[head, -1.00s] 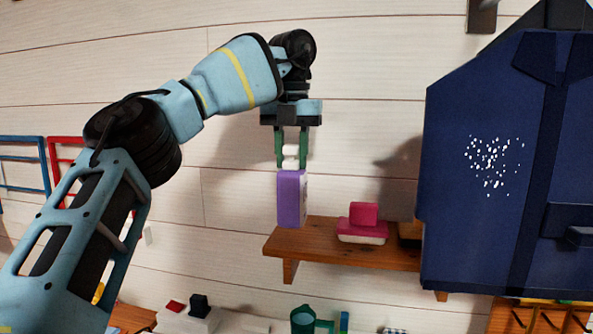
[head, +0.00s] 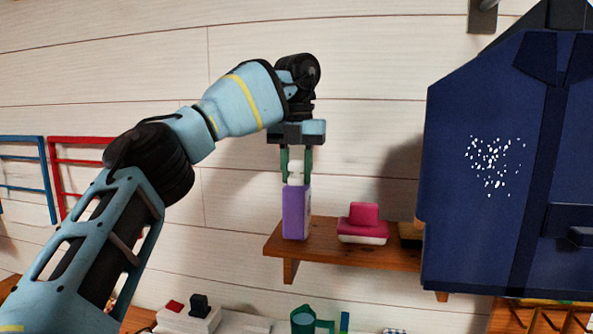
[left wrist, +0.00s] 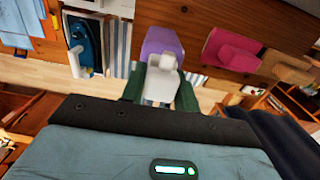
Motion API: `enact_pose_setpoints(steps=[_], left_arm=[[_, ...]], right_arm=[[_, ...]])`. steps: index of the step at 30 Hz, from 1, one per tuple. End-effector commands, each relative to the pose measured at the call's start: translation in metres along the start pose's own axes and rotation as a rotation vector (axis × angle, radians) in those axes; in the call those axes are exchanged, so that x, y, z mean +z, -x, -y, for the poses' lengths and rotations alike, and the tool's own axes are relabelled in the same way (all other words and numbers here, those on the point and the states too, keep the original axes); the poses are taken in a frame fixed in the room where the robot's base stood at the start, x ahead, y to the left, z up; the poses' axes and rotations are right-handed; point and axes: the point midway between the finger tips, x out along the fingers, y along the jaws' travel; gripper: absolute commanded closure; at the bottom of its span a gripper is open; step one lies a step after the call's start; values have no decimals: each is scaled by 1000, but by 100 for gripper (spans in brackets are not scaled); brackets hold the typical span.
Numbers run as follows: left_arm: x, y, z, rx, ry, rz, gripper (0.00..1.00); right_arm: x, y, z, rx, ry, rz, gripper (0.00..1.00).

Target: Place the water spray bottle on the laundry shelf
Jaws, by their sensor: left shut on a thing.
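The water spray bottle (head: 296,212) is purple with a white top and stands upright at the left end of the wooden laundry shelf (head: 342,256). Its base appears to touch the shelf board. My left gripper (head: 296,172) comes down from above and is shut on the bottle's white top. In the left wrist view the bottle's purple body (left wrist: 162,42) shows beyond the white top, between the green fingers (left wrist: 160,88). The shelf board also shows in that view (left wrist: 198,14). My right gripper is not in view.
A pink and white brush (head: 363,224) sits on the shelf to the right of the bottle. A dark blue garment (head: 480,230) hangs at the right and covers the shelf's right part. Red and blue racks (head: 28,165) are at the left. A green watering can or mug (head: 303,320) stands below.

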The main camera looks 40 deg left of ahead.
Motion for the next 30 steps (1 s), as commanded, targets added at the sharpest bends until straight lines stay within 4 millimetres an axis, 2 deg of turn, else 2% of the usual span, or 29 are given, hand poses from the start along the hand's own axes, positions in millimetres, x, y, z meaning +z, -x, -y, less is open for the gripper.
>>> enact_pose_setpoints(steps=[12, 13, 17, 26, 30], left_arm=[[0, -2, 0, -2, 0, 2, 100], [0, -3, 0, -1, 0, 2, 66], [0, -3, 0, -1, 0, 1, 49], [0, -2, 0, -1, 0, 2, 48], [0, 4, 0, 0, 0, 1, 48]], right_arm=[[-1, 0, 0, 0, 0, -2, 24], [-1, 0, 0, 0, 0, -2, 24], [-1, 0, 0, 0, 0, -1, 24], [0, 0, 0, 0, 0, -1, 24], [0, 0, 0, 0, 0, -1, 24]])
